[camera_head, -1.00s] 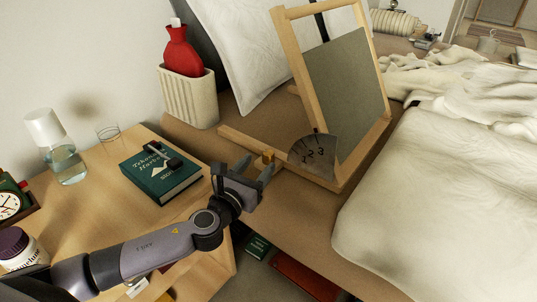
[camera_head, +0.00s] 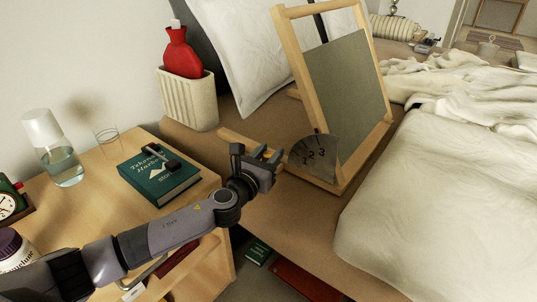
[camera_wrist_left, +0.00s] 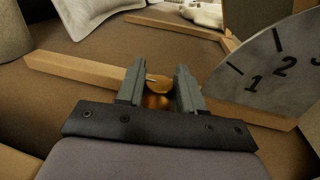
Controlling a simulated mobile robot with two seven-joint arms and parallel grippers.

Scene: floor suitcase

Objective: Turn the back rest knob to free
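The back rest (camera_head: 348,80) is a wooden frame with a grey-green panel, propped up on the bed. A grey dial plate (camera_head: 314,155) marked 1, 2, 3 is on its near side; it also shows at the right in the left wrist view (camera_wrist_left: 270,70). The brass knob (camera_wrist_left: 158,101) sits between the fingertips of my left gripper (camera_wrist_left: 160,88), left of the dial. In the head view my left gripper (camera_head: 267,154) mostly hides the knob. My right gripper is not in view.
A nightstand (camera_head: 90,200) at left holds a green book (camera_head: 160,178), a carafe (camera_head: 62,165) and a clock. A ribbed bin (camera_head: 188,98) with a red bottle (camera_head: 181,52) stands behind. White bedding (camera_head: 430,190) covers the right side. A wooden bar (camera_wrist_left: 75,68) lies beside the knob.

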